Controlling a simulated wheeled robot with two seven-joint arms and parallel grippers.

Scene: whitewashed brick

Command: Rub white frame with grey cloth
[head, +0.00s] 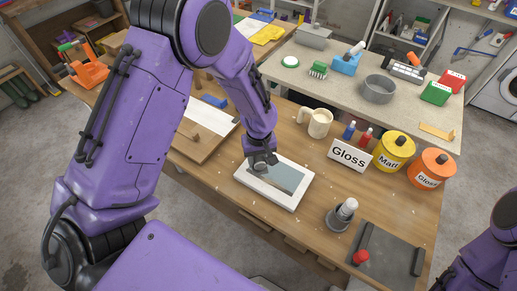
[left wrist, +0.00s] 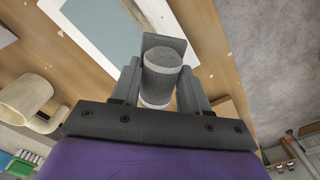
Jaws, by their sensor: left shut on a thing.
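The white frame (head: 247,181) lies flat on the wooden table, with a grey-blue picture inside its white border. It also shows in the left wrist view (left wrist: 67,19), partly cut off by the edge. My left gripper (head: 262,160) is at the frame's upper-left part. In the left wrist view my left gripper (left wrist: 158,82) is shut on a rolled grey cloth (left wrist: 162,62), which stands between the fingers. I cannot tell whether the cloth touches the frame. My right arm shows at the lower right of the head view, but its gripper is out of view.
A cream mug (head: 320,123), a Gloss sign (head: 348,155), a yellow Matt tin (head: 394,151) and an orange Gloss tin (head: 432,169) stand behind and to the right. A grey holder (head: 341,216) and dark tray (head: 385,248) are at the right. Bare table lies in front of the frame.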

